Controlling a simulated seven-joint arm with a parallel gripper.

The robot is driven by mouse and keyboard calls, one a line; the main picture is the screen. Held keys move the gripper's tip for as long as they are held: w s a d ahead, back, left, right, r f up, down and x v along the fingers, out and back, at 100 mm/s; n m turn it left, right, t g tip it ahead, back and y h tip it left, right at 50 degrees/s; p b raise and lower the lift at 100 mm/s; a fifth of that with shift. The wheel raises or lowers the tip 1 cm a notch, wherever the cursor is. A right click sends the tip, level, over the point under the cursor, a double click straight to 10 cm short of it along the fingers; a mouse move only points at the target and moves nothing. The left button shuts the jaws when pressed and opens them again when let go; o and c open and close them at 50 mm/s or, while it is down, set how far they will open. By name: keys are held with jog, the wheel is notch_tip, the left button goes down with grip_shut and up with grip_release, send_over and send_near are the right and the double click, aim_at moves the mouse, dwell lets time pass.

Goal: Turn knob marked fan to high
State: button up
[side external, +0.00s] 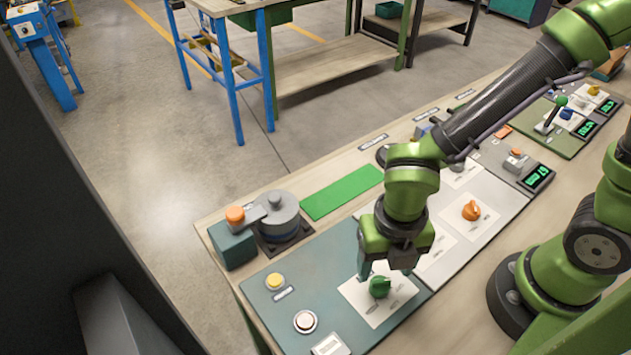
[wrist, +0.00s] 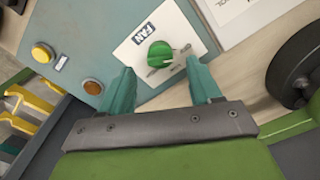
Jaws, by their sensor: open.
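The green fan knob (wrist: 160,54) sits on a white plate (wrist: 135,44) with a label reading FAN in the wrist view. A pale pointer mark shows on the knob's right side; the plate's position words are too small to read. The knob (side external: 379,287) also shows in the side external view, on the teal panel (side external: 320,262). My gripper (wrist: 163,88) is open, its two teal fingers apart, with the knob beyond and between the fingertips. In the side external view my gripper (side external: 385,268) is close above the knob. I cannot tell whether a finger touches it.
An orange knob (side external: 471,210) is on the grey panel to the right. A grey round device with an orange-tipped handle (side external: 235,216) stands behind. A green strip (side external: 342,192) lies flat.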

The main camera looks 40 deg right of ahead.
aim_at(381, 279)
jog(key=shift+f, duration=2.3)
jog(key=c, duration=1)
jog(key=shift+c, duration=0.2)
